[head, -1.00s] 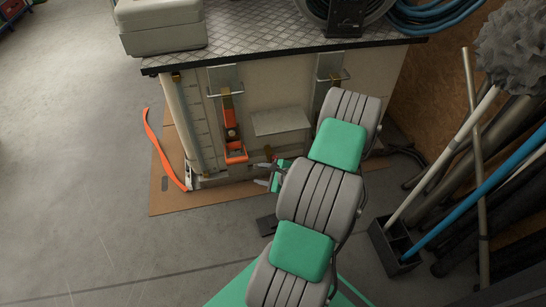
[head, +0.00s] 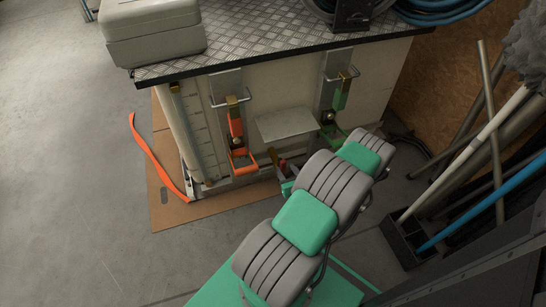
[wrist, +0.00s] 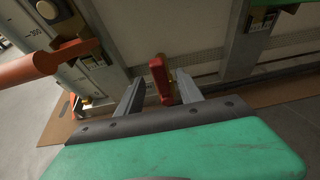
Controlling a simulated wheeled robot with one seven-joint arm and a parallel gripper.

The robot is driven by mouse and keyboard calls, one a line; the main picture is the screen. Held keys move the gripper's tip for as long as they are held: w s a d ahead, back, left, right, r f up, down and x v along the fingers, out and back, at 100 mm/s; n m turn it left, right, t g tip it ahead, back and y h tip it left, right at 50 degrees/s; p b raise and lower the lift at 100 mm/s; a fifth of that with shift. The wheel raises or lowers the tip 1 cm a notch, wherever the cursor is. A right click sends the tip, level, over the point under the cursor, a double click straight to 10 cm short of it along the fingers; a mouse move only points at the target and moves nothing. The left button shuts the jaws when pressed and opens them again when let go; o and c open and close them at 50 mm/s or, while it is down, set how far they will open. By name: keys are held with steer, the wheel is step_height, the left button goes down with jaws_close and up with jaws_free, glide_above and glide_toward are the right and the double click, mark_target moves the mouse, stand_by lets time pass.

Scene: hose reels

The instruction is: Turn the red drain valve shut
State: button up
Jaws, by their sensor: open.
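The red drain valve (wrist: 161,80) shows in the wrist view as a red upright handle low on the front of the cabinet, with some brass-coloured metal beside it. In the head view a small red piece (head: 283,164) shows just past my gripper. My gripper (wrist: 158,88) is open, with one grey finger on each side of the red handle in the picture. The handle looks nearer the right finger. I cannot tell whether either finger touches it. The valve's body is mostly hidden.
An orange lever (head: 239,140) hangs left of the valve and its orange bar reaches in at the left of the wrist view (wrist: 38,68). A green lever (head: 341,95) is to the right. A grey shelf plate (head: 286,124) juts out above. Poles stand at right.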

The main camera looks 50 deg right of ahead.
mark_target(284, 167)
steer(key=b+x, duration=0.2)
steer(key=x, duration=0.4)
steer(key=shift+f, duration=0.1)
steer(key=shift+w+d+f, duration=0.1)
steer(key=shift+w+d, duration=0.15)
steer(key=shift+w, duration=0.25)
steer(key=shift+c, duration=0.5)
jaws_close()
